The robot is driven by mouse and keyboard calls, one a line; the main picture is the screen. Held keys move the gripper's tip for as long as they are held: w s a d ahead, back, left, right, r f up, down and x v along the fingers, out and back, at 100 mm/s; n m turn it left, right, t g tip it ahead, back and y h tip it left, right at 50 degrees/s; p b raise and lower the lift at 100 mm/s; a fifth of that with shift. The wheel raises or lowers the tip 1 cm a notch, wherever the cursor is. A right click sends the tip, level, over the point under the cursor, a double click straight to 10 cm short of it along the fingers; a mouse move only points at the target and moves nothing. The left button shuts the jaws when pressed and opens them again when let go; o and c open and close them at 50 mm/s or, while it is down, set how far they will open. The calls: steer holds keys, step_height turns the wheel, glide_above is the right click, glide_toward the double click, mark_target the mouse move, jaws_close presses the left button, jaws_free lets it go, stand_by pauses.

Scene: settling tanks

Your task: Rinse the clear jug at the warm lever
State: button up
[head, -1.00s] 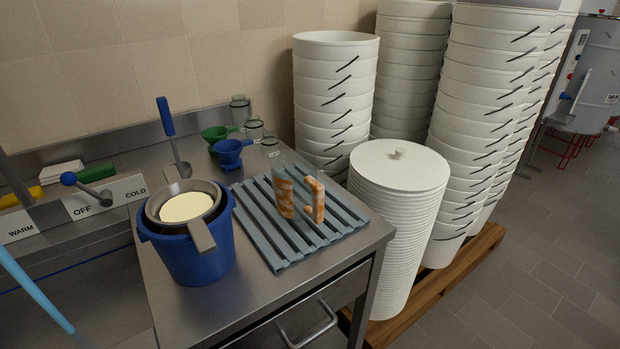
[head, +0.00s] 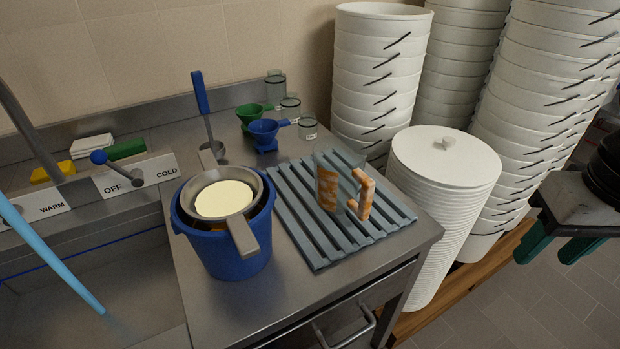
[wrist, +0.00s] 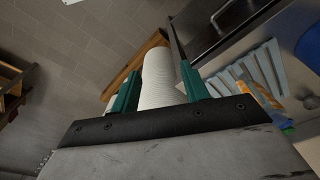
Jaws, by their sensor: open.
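The clear jug (head: 330,180) stands on the grey slatted rack (head: 300,235), with orange-brown patches on its wall and an orange-brown handle on its right. In the wrist view its orange part (wrist: 272,100) shows beyond the right finger. My gripper (head: 558,250) is at the far right of the head view, well away from the jug. Its green fingers (wrist: 160,88) are apart and empty.
A blue bucket (head: 232,255) with a strainer stands left of the rack. Funnels (head: 264,132) and small glass jars (head: 290,110) stand behind it. Tall stacks of white tubs (head: 378,70) and a lidded stack (head: 440,200) stand on a pallet between my gripper and the counter.

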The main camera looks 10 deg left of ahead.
steer(key=w+a+n, duration=0.4)
steer(key=w+a, duration=0.6)
steer(key=w, duration=0.2)
steer(key=n+g, duration=0.1)
steer(key=n, duration=0.1)
glide_above(363, 196)
steer(key=w, duration=0.2)
step_height(363, 196, down, 3)
steer(key=shift+d+r, duration=0.1)
steer(key=shift+w+a+f+n, duration=0.1)
steer(key=shift+a+f+n, duration=0.1)
steer(key=shift+f+n, duration=0.1)
steer(key=f, duration=0.7)
steer(key=shift+s+d+f, duration=0.15)
steer(key=shift+s+d, duration=0.1)
steer(key=shift+s, duration=0.1)
jaws_close()
